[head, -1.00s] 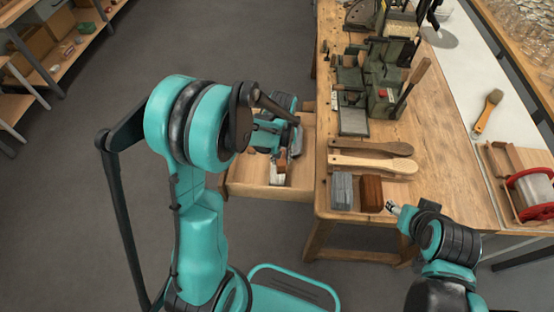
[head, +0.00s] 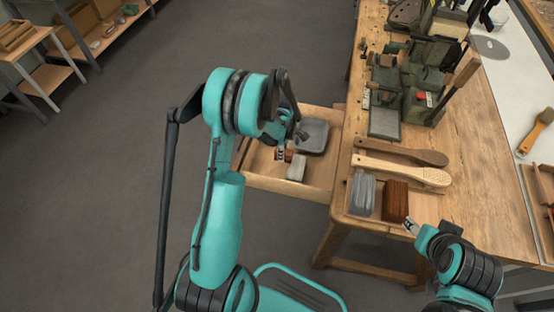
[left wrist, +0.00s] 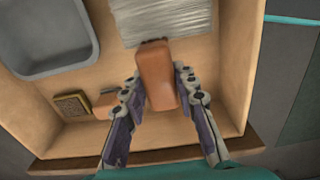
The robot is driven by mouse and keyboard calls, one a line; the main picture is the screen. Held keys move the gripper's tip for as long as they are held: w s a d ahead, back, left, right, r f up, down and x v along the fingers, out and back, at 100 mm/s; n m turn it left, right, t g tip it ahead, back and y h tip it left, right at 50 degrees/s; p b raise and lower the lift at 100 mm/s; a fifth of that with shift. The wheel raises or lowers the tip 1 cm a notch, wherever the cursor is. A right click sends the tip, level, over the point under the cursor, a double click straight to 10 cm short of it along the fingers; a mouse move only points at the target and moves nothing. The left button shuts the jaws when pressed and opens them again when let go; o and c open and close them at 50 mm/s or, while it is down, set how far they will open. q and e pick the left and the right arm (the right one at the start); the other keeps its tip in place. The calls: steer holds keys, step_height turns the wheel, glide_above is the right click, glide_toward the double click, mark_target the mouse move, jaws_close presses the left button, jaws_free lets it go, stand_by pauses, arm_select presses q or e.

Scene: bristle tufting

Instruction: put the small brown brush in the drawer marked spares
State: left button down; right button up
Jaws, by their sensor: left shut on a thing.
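The small brush has a brown block (left wrist: 155,75) and pale grey bristles (left wrist: 175,20) in the left wrist view. My left gripper (left wrist: 160,95) is shut on its brown block, one finger on each side. In the head view my left gripper (head: 281,153) is over the open drawer (head: 262,182), with the pale bristles (head: 297,168) inside the drawer's outline. I cannot tell if the brush touches the drawer floor. No marking on the drawer is readable. My right gripper (head: 411,226) is beside the bench's front edge; its jaws are too small to read.
A grey tray (head: 312,136) lies in the drawer, with a small brassy square (left wrist: 72,105) near its wall. The bench holds grey bristles (head: 362,193), a brown bundle (head: 395,201), two wooden handles (head: 402,168) and a green machine (head: 420,105). Open floor lies left.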

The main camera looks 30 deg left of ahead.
arm_select(q)
steer(key=a+f, duration=0.1)
steer(key=a, duration=0.1)
steer(key=a+f+b, duration=0.1)
steer(key=a, duration=0.1)
steer(key=shift+s+f, duration=0.1)
steer(key=shift+f, duration=0.25)
step_height(320, 180, down, 4)
steer(key=shift+b, duration=1.15)
steer(key=shift+r, duration=0.15)
steer(key=c, duration=1.2)
jaws_free()
